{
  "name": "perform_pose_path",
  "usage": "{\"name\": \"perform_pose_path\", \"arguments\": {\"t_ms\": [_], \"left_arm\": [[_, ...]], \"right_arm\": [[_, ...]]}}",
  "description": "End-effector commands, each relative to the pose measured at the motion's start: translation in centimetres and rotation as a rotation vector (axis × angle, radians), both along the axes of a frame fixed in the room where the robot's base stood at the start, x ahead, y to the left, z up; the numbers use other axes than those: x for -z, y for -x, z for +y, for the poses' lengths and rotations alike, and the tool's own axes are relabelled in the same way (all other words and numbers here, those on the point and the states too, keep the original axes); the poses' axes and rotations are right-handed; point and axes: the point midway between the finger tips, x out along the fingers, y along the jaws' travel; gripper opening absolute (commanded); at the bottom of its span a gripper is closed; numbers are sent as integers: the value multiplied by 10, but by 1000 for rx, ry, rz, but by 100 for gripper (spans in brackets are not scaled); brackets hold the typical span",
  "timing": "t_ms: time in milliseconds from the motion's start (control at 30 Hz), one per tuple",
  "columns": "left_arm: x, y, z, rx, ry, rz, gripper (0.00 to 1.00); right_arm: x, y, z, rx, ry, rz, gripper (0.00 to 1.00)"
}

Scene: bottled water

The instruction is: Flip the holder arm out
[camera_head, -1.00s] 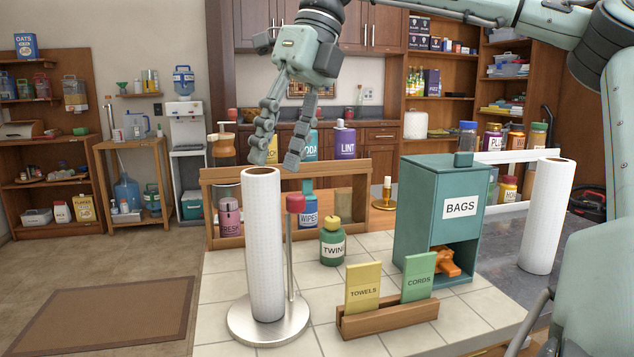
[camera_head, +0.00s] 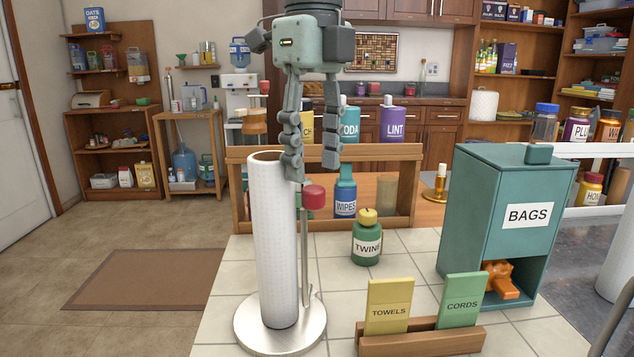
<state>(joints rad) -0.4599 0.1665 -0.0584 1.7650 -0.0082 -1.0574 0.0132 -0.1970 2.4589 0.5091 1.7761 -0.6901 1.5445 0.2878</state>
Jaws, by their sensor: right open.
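The paper towel holder has a round silver base (camera_head: 252,334) and carries a tall white paper towel roll (camera_head: 273,240). My left gripper is not in view.
A wooden rack (camera_head: 390,153) with bottles stands behind the holder. A green TWINE bottle (camera_head: 367,243), a wooden card stand (camera_head: 420,342) and a teal BAGS box (camera_head: 500,215) are to the right. White tile (camera_head: 335,270) is clear between the holder and the TWINE bottle.

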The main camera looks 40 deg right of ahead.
Motion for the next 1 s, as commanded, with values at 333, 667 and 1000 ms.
{"name": "perform_pose_path", "arguments": {"t_ms": [333, 667, 1000], "left_arm": [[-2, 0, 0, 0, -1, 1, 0], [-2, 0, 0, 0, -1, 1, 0], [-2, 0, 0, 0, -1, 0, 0]], "right_arm": [[40, 0, 0, 1, -1, -1, 47], [42, 0, 0, 1, -1, -2, 41], [41, 0, 0, 1, -1, -2, 0]]}}
